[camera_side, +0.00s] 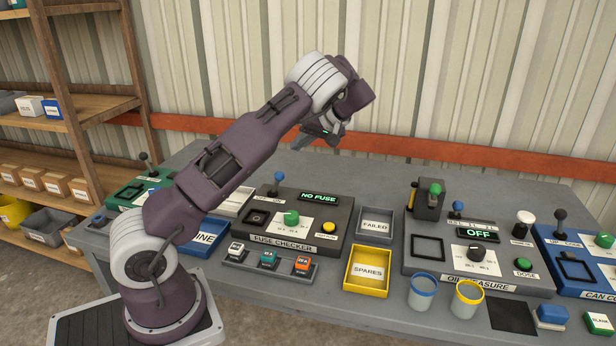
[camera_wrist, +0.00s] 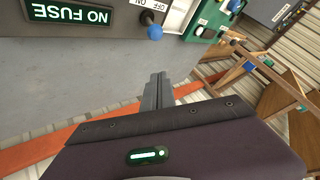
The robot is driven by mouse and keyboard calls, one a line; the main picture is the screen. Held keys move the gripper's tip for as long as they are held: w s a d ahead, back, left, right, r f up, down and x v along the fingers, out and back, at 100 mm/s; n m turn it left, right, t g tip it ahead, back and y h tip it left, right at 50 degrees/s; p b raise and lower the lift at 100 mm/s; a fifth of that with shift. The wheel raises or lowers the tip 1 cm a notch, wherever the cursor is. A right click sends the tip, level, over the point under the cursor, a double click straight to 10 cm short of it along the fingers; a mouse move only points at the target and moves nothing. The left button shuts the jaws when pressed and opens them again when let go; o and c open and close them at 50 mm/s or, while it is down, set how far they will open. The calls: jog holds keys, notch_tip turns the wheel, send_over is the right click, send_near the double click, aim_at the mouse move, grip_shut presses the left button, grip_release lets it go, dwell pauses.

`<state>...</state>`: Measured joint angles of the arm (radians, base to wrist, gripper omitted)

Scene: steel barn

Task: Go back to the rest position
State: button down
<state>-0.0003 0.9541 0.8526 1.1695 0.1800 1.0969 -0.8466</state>
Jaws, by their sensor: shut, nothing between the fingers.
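My gripper (camera_side: 305,140) is raised above the back of the grey workbench (camera_side: 385,180), in front of the corrugated wall. In the side view it is small and partly behind my own wrist. In the wrist view my gripper (camera_wrist: 158,82) shows its two fingers together, with nothing between them. The fingers are clear of the fuse checker (camera_side: 300,222), whose display reads NO FUSE. That display also shows upside down at the top left of the wrist view (camera_wrist: 70,12).
An oil measure panel (camera_side: 475,255) reading OFF, a yellow SPARES tray (camera_side: 367,271), a grey FAILED tray (camera_side: 375,227), a fuse rack (camera_side: 268,263) and two cups (camera_side: 422,291) stand on the bench. A wooden shelf (camera_side: 100,105) is at the left. Space above the bench is free.

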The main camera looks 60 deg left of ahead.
jog(key=s+d+r+m+t+h, duration=0.2)
jog(key=s+d+r+m+h, duration=0.15)
jog(key=d, duration=0.45)
jog(key=s+d+r+m+t+h, duration=0.25)
jog(key=s+d+r, duration=0.2)
jog(key=d, duration=0.45)
jog(key=s+d+r+m+t+h, duration=0.2)
jog(key=s+d+r, duration=0.2)
jog(key=d, duration=0.4)
jog(key=s+d+f+m+t, duration=0.2)
jog(key=s+d+m, duration=0.5)
jog(key=s+d, duration=0.4)
jog(key=s+t, duration=0.1)
jog(key=s, duration=0.2)
jog(key=shift+s+f+h, duration=0.15)
jog(key=shift+s+h, duration=0.05)
jog(key=shift+h, duration=0.2)
